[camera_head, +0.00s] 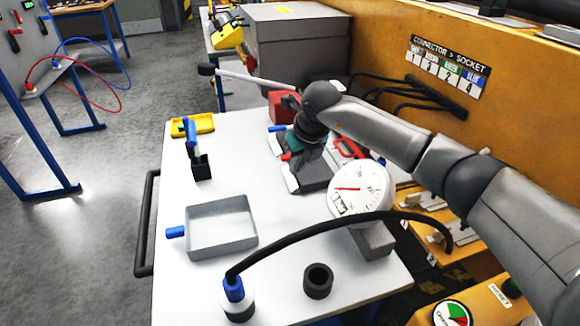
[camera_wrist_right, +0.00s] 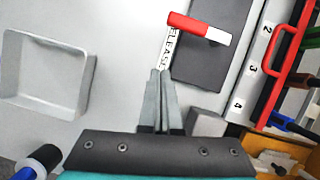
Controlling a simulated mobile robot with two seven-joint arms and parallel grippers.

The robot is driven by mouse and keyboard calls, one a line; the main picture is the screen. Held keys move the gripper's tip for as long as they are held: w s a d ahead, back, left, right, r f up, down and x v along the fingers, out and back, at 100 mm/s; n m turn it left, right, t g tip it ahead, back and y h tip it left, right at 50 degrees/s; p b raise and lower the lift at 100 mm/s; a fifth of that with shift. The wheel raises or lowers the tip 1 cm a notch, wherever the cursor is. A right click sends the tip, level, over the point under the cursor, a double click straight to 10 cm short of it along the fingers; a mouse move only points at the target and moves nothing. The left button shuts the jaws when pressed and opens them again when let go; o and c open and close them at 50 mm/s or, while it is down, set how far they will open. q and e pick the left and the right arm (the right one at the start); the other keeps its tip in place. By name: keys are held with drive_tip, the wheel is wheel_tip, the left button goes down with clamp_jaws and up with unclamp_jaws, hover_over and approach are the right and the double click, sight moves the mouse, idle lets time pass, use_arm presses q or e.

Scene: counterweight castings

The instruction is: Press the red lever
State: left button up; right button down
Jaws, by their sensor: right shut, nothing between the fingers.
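The red lever (camera_wrist_right: 198,26), with a white end, lies across a dark grey plate (camera_wrist_right: 210,70) beside a white "RELEASE" label (camera_wrist_right: 170,48) in the wrist view. In the head view only a small red part of the lever (camera_head: 286,157) shows beside my right gripper (camera_head: 308,158). My right gripper (camera_wrist_right: 161,72) is shut and empty. In the wrist view its fingertips appear below the lever, near the label, with a gap in the picture between them. My left gripper is not in view.
A white dial gauge (camera_head: 360,189) stands right of the plate, with a black cable (camera_head: 320,228) in front. An open grey tray (camera_head: 221,226) lies to the left. A red handle (camera_head: 348,147) is right of the plate. The white tabletop between tray and plate is clear.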

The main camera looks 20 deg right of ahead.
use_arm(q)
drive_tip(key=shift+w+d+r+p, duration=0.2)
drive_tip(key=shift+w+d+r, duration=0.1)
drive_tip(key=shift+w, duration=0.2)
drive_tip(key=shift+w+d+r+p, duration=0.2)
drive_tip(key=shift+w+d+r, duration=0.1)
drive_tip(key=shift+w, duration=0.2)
use_arm(e)
drive_tip(key=v, duration=0.8)
drive_tip(key=shift+w+r, duration=0.2)
drive_tip(key=shift+w, duration=0.2)
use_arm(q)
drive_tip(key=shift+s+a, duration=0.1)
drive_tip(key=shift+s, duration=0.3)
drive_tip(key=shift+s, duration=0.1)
use_arm(e)
drive_tip(key=shift+a, duration=0.1)
